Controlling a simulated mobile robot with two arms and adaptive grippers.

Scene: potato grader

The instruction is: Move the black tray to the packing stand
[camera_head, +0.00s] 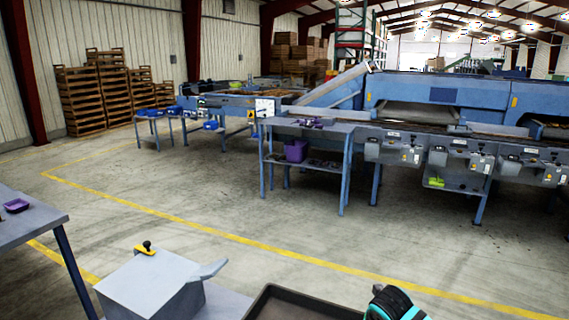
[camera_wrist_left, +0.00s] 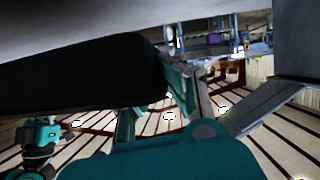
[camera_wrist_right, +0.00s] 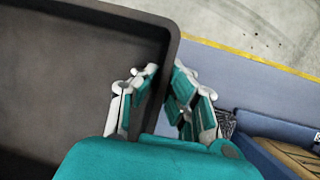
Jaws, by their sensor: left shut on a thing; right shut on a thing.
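The black tray (camera_head: 300,307) shows at the bottom edge of the head view, only partly in frame. In the right wrist view the tray (camera_wrist_right: 80,75) fills the left side, and its visible interior is bare. My right gripper (camera_wrist_right: 163,88) is shut on the tray's right rim, one finger inside and one outside. In the left wrist view the tray (camera_wrist_left: 80,82) is a dark shape at the left, and my left gripper (camera_wrist_left: 180,85) is shut at its edge; the fingertips are partly hidden. I cannot tell which table is the packing stand.
A grey box-like unit (camera_head: 155,285) with a yellow-and-black knob stands close at the front left. A table (camera_head: 30,215) with a purple tray is at the left edge. Beyond the clear floor (camera_head: 190,190) stand a blue table (camera_head: 310,128) and the grader (camera_head: 435,95).

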